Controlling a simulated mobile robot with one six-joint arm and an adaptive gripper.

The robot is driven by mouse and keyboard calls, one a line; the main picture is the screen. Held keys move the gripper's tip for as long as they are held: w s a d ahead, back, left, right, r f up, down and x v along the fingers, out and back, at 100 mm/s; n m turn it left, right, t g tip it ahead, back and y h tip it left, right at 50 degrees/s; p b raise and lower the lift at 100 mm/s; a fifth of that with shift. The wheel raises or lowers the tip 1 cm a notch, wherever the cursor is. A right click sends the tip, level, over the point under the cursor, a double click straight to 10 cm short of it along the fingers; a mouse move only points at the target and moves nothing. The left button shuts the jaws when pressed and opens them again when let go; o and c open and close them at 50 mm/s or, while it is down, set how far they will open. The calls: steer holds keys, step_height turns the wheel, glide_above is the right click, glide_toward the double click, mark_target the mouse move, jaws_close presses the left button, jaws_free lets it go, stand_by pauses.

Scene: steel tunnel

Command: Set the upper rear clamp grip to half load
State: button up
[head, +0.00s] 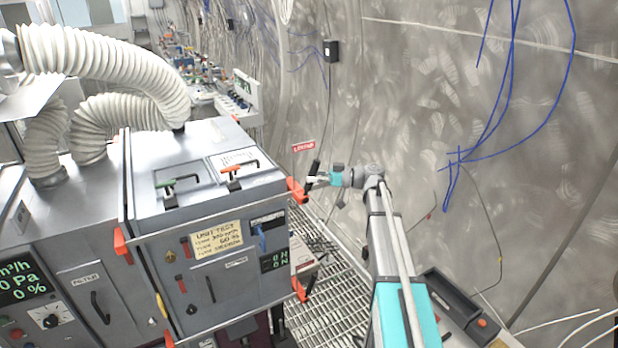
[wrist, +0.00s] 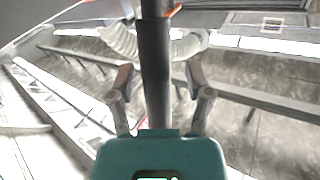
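The upper rear clamp shows in the head view as an orange bracket (head: 297,190) at the top right corner of the grey cabinet. Its black grip (head: 315,167) stands up from it, slightly tilted. My gripper (head: 316,180) is at this grip, coming from the right. In the wrist view the black grip (wrist: 155,65) runs down the middle between the fingers of my gripper (wrist: 158,75). A gap shows on each side, so the fingers are open and apart from the grip. The grip's lower end is hidden behind the gripper's teal body.
A curved metal wall (head: 450,100) stands close behind my arm. Grating (head: 335,300) lies below.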

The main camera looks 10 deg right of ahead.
jaws_close()
steer(key=shift+a, duration=0.45)
steer(key=shift+w+d+f, duration=0.1)
steer(key=shift+d, duration=0.1)
